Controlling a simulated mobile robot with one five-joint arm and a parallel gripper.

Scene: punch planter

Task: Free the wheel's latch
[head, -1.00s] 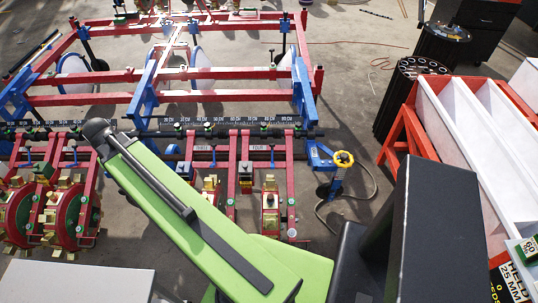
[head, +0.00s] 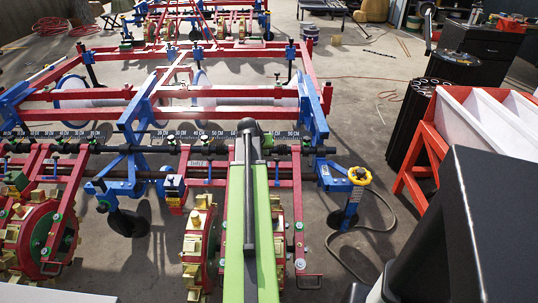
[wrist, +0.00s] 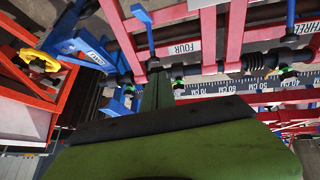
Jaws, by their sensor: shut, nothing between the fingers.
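Punch wheels with red rims, green hubs and gold cups hang from red arms on the planter. One wheel (head: 38,238) is at the left of the head view and another (head: 195,245) is at the middle, partly behind my green arm. In the wrist view a red arm carries a label reading FOUR (wrist: 185,48), with a blue lever (wrist: 146,28) beside it. I cannot tell which part is the latch. My gripper (wrist: 158,88) is shut and empty, in front of the toolbar near that arm. Its dark end (head: 248,128) also shows over the toolbar in the head view.
A toolbar with a centimetre scale (head: 191,133) crosses the planter. A red frame with white bins (head: 425,150) is further right. Open concrete floor (head: 350,110) lies between.

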